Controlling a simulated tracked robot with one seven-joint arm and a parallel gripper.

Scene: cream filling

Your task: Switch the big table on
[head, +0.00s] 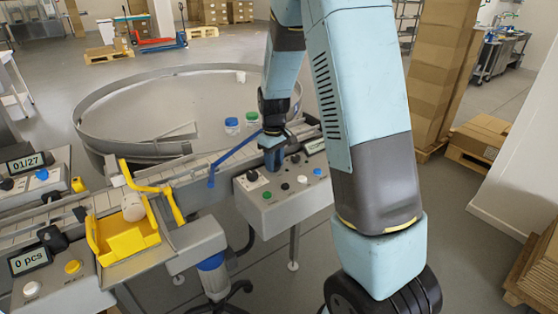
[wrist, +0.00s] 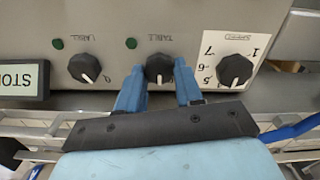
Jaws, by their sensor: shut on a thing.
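The big round table (head: 100,95) with a raised metal rim stands at the middle back of the head view. Its grey control box (head: 283,208) is in front of it. In the wrist view, my gripper (wrist: 160,82) has its blue fingers closed on the sides of the middle black knob (wrist: 160,66), whose upside-down label seems to read TABLE. The green lamp (wrist: 131,43) near that knob looks dark. In the head view, my gripper (head: 273,160) is at the control box and hides the middle knob.
Another knob (wrist: 84,68) and a numbered speed knob (wrist: 235,69) flank the held one closely. A STOP display (wrist: 22,79) is beside them. In the head view, a blue guide bar (head: 232,155) and jars with blue (head: 231,122) and green (head: 252,116) lids are near the gripper.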

